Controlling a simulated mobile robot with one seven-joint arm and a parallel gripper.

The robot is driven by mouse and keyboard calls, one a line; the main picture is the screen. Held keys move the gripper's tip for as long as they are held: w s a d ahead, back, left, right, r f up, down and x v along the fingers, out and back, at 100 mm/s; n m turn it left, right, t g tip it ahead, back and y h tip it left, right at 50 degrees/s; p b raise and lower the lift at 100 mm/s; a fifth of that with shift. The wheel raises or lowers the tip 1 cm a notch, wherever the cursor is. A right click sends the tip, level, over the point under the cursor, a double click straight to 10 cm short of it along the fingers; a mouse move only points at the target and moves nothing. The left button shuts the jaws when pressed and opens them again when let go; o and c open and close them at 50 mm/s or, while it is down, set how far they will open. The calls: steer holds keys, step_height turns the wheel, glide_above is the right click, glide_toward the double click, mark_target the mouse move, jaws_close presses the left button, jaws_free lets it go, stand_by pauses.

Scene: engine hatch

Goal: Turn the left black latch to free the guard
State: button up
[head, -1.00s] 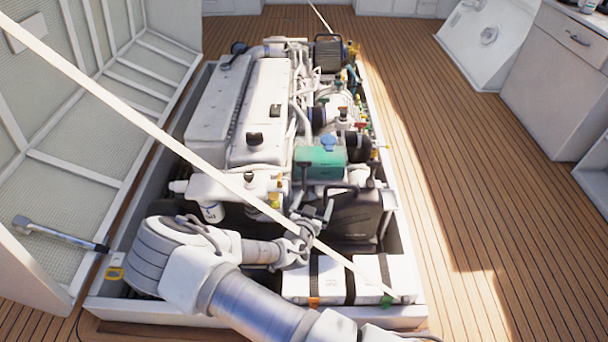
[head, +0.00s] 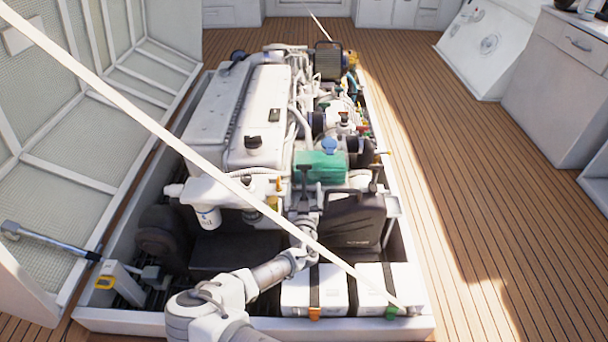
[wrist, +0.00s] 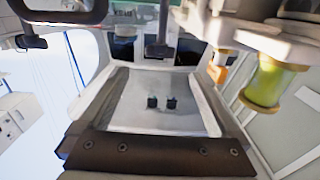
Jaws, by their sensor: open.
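My gripper (head: 304,208) is open and upright in the middle of the engine bay, at the left side of a black box-like part with a handle (head: 352,228). A black T-shaped piece that looks like the left latch (head: 303,177) stands just above and behind my gripper; I cannot tell whether they touch. A similar black piece, likely the right latch (head: 374,178), stands farther right. The wrist view shows a black T-shaped piece (wrist: 158,42) at top centre and another (wrist: 31,40) at top left. I cannot clearly make out the guard or my fingertips there.
A filter with a yellow bowl (head: 271,200) is close on my gripper's left and large in the wrist view (wrist: 268,84). A green tank (head: 321,168) lies behind. White boxes with black straps (head: 327,290) stand in front. A pale strut (head: 130,110) crosses the head view diagonally.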

mark_target(304, 167)
steer(key=w+b, duration=0.2)
steer(key=w, duration=0.6)
steer(key=shift+w, duration=0.3)
steer(key=c, duration=1.4)
